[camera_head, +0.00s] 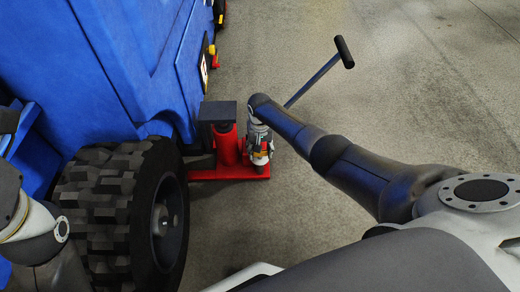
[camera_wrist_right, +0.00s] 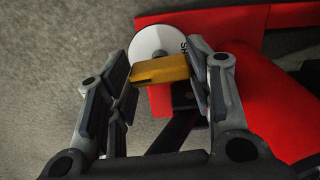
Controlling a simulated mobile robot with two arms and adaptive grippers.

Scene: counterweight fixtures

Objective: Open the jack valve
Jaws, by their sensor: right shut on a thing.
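The red jack (camera_head: 227,148) stands on a flat red base beside the blue vehicle's wheel. In the right wrist view, the yellow valve lever (camera_wrist_right: 162,71) lies in front of a white disc (camera_wrist_right: 150,40) with partly hidden lettering. My right gripper (camera_head: 260,150) reaches down at the jack's right side. In the wrist view its fingers (camera_wrist_right: 160,67) flank the lever, shut on it from both sides. The lever's lower mount is partly hidden. My left gripper is out of view; only part of my left arm shows at the left edge of the head view.
The blue vehicle (camera_head: 110,70) and its black tyre (camera_head: 105,215) fill the left side. A dark bar with a black grip (camera_head: 344,52) sticks out up and right behind my right arm. The concrete floor (camera_head: 440,100) is clear on the right.

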